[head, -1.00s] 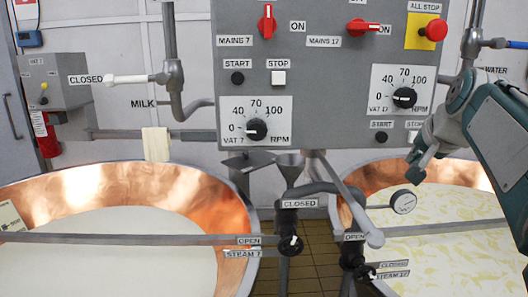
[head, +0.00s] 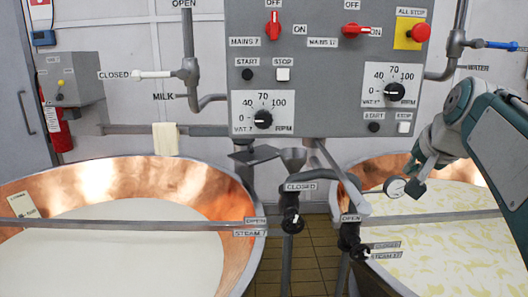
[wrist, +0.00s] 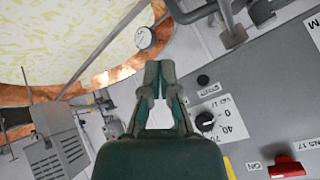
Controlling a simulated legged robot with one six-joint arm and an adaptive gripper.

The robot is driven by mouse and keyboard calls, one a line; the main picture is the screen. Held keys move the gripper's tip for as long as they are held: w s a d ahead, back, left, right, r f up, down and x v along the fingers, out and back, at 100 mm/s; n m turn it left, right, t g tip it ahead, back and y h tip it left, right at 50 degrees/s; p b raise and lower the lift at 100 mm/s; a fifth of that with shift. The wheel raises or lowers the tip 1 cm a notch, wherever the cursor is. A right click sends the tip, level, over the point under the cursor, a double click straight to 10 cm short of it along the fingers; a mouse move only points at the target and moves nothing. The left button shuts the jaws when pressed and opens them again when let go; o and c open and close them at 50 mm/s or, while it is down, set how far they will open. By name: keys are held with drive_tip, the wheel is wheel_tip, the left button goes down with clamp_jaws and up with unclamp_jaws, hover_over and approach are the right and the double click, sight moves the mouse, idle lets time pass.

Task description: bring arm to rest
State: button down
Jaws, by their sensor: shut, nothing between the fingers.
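My arm reaches in from the right edge of the head view, in front of the right vat. My gripper (head: 416,174) is at its end, just below the right side of the control panel (head: 310,100). In the wrist view my gripper (wrist: 159,75) points away from the camera with its fingertips together and nothing between them. It appears apart from the panel and the vat. The panel, with its dial and red switch, lies to the right of the fingers in the wrist view.
The left copper vat (head: 95,182) holds white liquid. The right copper vat (head: 378,172) holds pale yellow curd. Steam valves (head: 290,220) and pipes stand between them over a tiled floor (head: 312,262). A round gauge (head: 394,187) is close to my gripper. A cloth (head: 165,139) hangs on a rail.

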drive_tip(key=s+a+f+n+g, duration=0.1)
drive_tip(key=s+a+f+n, duration=0.2)
drive_tip(key=s+a+f, duration=0.3)
drive_tip(key=s+a+f+n+g, duration=0.2)
drive_tip(key=s+a+f+n, duration=0.2)
drive_tip(key=s+f, duration=1.1)
drive_tip(key=a+f, duration=0.1)
drive_tip(key=a, duration=0.1)
drive_tip(key=shift+s+a+n, duration=0.3)
drive_tip(key=shift+s+a, duration=0.1)
idle(0.5)
